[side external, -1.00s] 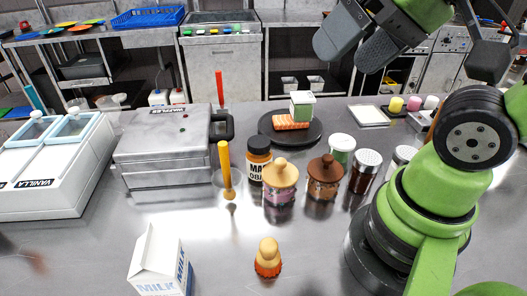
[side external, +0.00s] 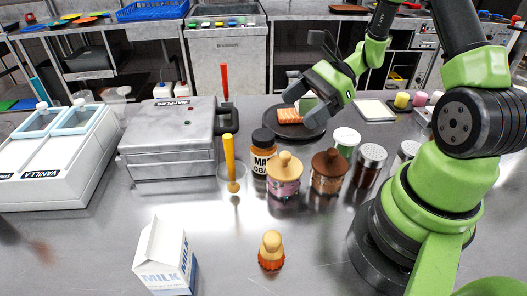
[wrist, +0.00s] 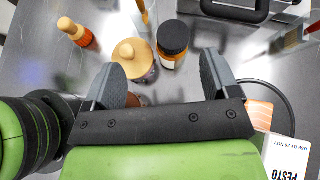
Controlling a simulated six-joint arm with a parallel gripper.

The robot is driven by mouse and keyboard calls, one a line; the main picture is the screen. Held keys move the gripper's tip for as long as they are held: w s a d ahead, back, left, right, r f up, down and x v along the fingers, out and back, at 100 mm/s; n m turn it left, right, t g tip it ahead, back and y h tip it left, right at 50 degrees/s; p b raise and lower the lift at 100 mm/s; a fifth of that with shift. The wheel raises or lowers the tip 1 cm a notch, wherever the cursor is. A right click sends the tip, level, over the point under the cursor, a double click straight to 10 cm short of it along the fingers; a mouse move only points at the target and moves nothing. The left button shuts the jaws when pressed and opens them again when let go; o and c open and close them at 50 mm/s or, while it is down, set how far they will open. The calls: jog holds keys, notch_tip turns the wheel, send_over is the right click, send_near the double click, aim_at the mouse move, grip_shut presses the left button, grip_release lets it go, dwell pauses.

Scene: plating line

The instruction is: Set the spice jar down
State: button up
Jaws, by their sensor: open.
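My gripper (side external: 306,104) is open and hangs just above the dark round plate (side external: 274,131), behind the jars. No jar is held between its fingers in the wrist view (wrist: 162,80). Which jar is the spice jar, I cannot tell. Upright on the counter stand a pink jar with a wooden knob lid (side external: 284,178), a brown-lidded jar (side external: 328,172), a green jar with a white lid (side external: 346,142) and a metal-capped shaker (side external: 369,168). The wooden lid shows beyond the left finger (wrist: 133,56); the brown-lidded jar is mostly hidden there.
A black-capped bottle (side external: 263,152) stands beside the jars, and a small orange wooden-topped piece (side external: 271,252) stands in front. The pesto carton (wrist: 288,155) and orange food (wrist: 262,112) are close to my gripper. A milk carton (side external: 163,258) is front left; the front middle counter is mostly clear.

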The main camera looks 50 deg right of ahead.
aim_at(267, 134)
jog(key=shift+m+t, duration=0.5)
jog(key=shift+m, duration=0.4)
jog(key=f, duration=0.1)
jog(key=w+a+f, duration=0.2)
jog(key=f, duration=0.1)
jog(key=shift+w+f, duration=0.1)
jog(key=shift+w, duration=0.05)
jog(key=shift+x, duration=2.75)
jog(key=shift+w+d, duration=0.15)
jog(key=shift+d, duration=0.05)
jog(key=c, duration=1.2)
